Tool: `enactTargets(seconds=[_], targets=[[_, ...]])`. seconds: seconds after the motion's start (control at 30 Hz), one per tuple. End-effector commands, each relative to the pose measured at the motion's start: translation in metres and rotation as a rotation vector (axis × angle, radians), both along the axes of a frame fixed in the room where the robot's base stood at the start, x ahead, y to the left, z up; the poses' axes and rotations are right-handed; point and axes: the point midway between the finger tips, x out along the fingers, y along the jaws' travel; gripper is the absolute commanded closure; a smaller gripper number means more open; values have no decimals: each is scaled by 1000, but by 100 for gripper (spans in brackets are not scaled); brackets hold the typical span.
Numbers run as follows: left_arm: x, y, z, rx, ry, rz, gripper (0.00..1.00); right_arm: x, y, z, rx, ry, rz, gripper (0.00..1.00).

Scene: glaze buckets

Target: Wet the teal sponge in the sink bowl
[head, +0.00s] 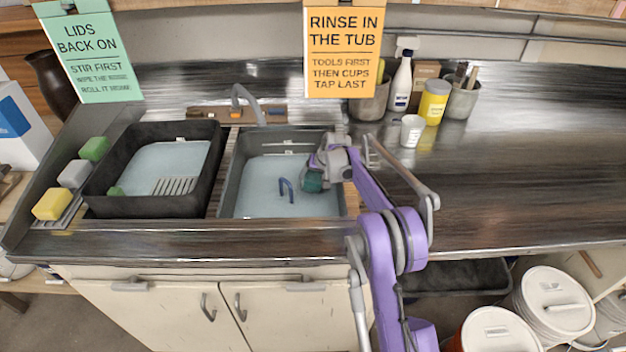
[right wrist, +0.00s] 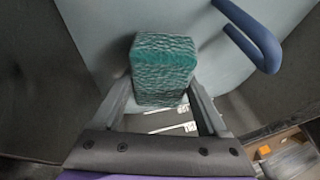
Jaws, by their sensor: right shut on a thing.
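The teal sponge (head: 312,182) is in my right gripper (head: 318,176), over the right part of the grey basin (head: 229,180), which holds pale blue water (head: 258,185). In the right wrist view the sponge (right wrist: 163,65) sits between the two fingers (right wrist: 163,95), and they are shut on it. The water lies behind it in that view. I cannot tell whether the sponge touches the water. My left gripper is not in view.
A blue bent handle (head: 286,188) stands in the grey basin, left of the sponge. A black tub (head: 98,190) with water is to the left. Green (head: 94,148), grey (head: 74,174) and yellow (head: 52,204) sponges line its left side. The tap (head: 246,102) is behind. The right counter is mostly clear.

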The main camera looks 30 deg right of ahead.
Motion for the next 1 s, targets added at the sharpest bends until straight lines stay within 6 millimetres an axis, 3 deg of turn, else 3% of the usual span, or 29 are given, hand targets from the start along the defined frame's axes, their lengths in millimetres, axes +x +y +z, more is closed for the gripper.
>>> enactTargets(seconds=[1.0], targets=[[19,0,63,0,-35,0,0,1,0,106,-1,-2,-1,68]])
